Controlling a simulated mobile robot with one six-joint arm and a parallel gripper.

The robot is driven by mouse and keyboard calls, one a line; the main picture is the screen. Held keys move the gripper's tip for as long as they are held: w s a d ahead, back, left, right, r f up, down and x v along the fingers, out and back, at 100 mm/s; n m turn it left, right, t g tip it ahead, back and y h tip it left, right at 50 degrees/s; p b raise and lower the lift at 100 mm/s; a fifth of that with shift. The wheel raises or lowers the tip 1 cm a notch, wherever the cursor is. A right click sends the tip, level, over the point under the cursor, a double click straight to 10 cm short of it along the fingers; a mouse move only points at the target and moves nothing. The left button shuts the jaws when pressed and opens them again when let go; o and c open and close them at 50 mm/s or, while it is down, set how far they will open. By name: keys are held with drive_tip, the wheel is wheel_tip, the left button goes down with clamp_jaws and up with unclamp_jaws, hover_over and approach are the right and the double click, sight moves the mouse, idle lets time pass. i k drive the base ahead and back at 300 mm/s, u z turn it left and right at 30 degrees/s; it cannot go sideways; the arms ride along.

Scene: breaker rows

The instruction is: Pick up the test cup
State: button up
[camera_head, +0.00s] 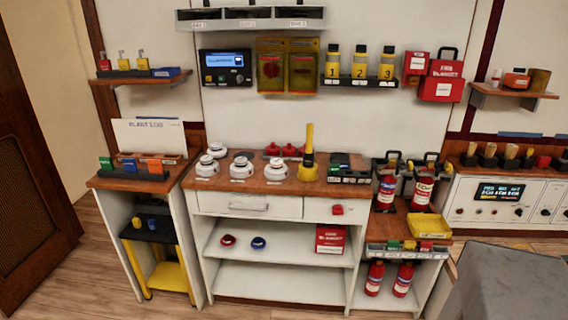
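A yellow upright thing (308,165) stands on the wooden top of the middle bench (325,188), right of the white detectors. It has a wide base and a tall narrow stem with a dark band partway up. It looks most like the test cup, but no readable label confirms this. My gripper is not in view.
Several white round detectors (243,167) stand to its left, and red domed pieces (289,150) behind it. A dark rack (349,174) stands close on its right. Fire extinguishers (387,190) stand further right. A grey block (510,285) fills the lower right; floor lies in front.

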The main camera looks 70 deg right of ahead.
sight(308, 169)
drive_tip(key=u, duration=0.35)
drive_tip(key=k, duration=0.25)
drive_tip(key=u, duration=1.5)
drive_tip(key=k, duration=1.75)
drive_tip(key=z, duration=0.95)
drive_tip(key=k, duration=0.4)
drive_tip(key=u, duration=0.05)
